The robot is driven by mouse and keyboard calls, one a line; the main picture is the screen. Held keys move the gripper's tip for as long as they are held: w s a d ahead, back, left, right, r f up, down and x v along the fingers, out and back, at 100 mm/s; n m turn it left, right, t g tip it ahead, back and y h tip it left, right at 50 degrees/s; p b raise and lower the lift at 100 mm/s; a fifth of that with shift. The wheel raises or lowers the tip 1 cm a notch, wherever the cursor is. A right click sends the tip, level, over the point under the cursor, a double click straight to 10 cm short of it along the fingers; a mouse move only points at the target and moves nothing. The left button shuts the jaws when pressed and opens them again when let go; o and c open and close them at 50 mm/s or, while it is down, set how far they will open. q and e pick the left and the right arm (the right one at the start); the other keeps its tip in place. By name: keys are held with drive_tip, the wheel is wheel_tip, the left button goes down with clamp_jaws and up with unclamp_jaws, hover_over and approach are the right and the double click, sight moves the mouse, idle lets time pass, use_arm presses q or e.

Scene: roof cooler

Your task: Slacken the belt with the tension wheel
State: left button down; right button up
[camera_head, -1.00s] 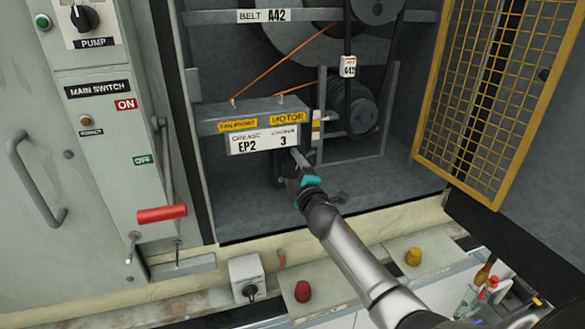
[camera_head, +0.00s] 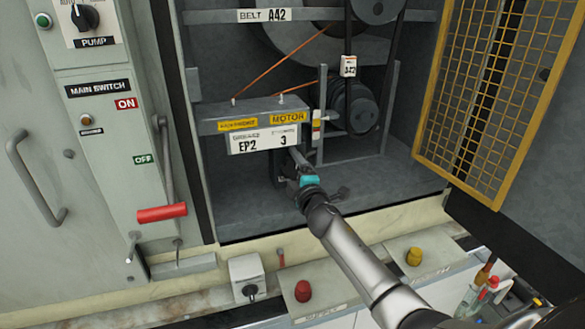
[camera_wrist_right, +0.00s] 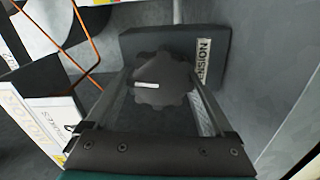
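The tension wheel (camera_wrist_right: 161,82) is a dark lobed knob with a white mark in the right wrist view. It sits before a dark block (camera_wrist_right: 215,42) with a partly hidden label ending in "ENSION". My right gripper (camera_wrist_right: 162,88) has one finger on each side of the wheel; whether they press on it I cannot tell. In the head view my right gripper (camera_head: 298,160) reaches in below the motor label, and the wheel is hidden there. The black belt (camera_head: 388,84) runs down to the motor pulley (camera_head: 356,106). My left gripper is out of view.
The yellow mesh door (camera_head: 488,90) stands open at the right. The main switch lever (camera_head: 162,213) has a red handle at the left. Red (camera_head: 303,291) and yellow (camera_head: 414,256) knobs are in front.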

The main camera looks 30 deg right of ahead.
drive_tip(key=shift+o, duration=0.7)
drive_tip(key=shift+s, duration=0.15)
drive_tip(key=shift+s+a, duration=0.15)
drive_tip(key=shift+s, duration=0.15)
drive_tip(key=p+v, duration=0.1)
drive_tip(key=v, duration=1.3)
drive_tip(key=shift+s+p, duration=0.2)
drive_tip(key=shift+p, duration=0.15)
drive_tip(key=shift+f, duration=0.1)
